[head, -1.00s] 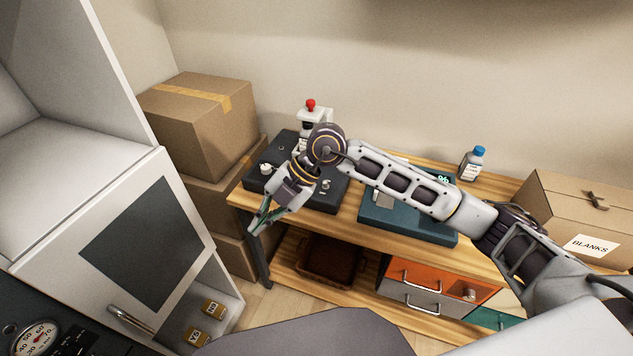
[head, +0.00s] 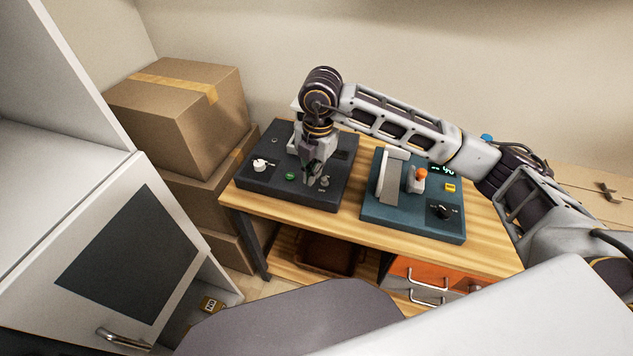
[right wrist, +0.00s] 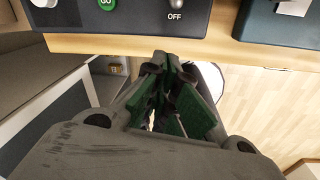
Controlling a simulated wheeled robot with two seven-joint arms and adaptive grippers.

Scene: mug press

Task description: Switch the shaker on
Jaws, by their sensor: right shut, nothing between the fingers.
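A dark box device (head: 270,191) stands at the left of the wooden bench. Its top has a white knob (head: 260,165), a green button (head: 290,177) and a small metal toggle switch (head: 325,181). The word OFF shows below the toggle in the right wrist view (right wrist: 176,4). I cannot tell for sure which device is the shaker. My right gripper (head: 311,183) points down near the toggle, between it and the green button in the head view. Its fingers are shut and empty in the right wrist view (right wrist: 166,60). My left gripper is out of view.
A teal device (head: 405,221) with an orange-topped lever (head: 421,174), a yellow button (head: 450,187) and a black dial (head: 440,211) stands to the right. Cardboard boxes (head: 175,115) are stacked left of the bench. A white cabinet (head: 175,285) is at front left.

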